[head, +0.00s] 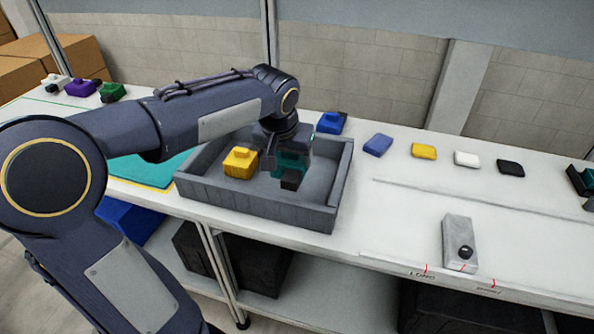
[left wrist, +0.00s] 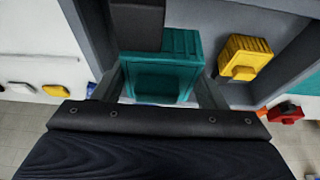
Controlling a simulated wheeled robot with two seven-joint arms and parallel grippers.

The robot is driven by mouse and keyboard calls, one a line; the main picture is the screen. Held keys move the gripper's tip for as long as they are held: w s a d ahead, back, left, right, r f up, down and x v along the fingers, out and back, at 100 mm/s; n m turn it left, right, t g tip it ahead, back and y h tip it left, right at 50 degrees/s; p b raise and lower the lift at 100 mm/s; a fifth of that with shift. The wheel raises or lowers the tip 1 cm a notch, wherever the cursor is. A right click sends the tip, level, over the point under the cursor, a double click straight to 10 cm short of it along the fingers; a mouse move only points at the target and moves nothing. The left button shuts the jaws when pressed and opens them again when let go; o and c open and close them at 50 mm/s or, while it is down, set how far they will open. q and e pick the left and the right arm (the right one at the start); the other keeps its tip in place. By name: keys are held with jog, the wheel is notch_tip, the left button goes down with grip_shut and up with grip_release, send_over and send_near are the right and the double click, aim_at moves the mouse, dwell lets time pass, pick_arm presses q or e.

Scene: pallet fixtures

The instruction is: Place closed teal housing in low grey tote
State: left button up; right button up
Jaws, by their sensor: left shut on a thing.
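The teal housing (head: 289,163) is in my left gripper (head: 290,181), inside the walls of the low grey tote (head: 256,206) in the head view. The gripper and wrist partly hide it. In the left wrist view the teal housing (left wrist: 162,75) sits between the fingers, with the tote floor around it. I cannot tell whether it touches the floor. A yellow housing (head: 240,162) stands in the tote to the left of it, and also shows in the left wrist view (left wrist: 245,58). My right gripper is not in view.
A blue housing (head: 331,122) stands behind the tote. Blue (head: 378,145), yellow (head: 424,151), white (head: 467,159) and black (head: 511,168) pieces lie along the bench to the right. A grey fixture with a black knob (head: 459,243) stands near the front edge.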

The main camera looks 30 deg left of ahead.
pick_arm(q)
jog(key=w+f, duration=0.4)
jog(key=w+a+f, duration=0.1)
jog(key=w+f, duration=0.1)
jog(key=shift+s+x, duration=0.2)
jog(key=shift+x, duration=0.7)
jog(key=shift+s+x, duration=0.15)
jog(key=shift+x, duration=0.8)
jog(key=shift+d+f, duration=0.1)
jog(key=shift+f, duration=0.05)
jog(key=shift+f+b, duration=0.2)
jog(key=shift+b, duration=0.1)
jog(key=o, duration=1.1)
jog(key=shift+r, duration=0.2)
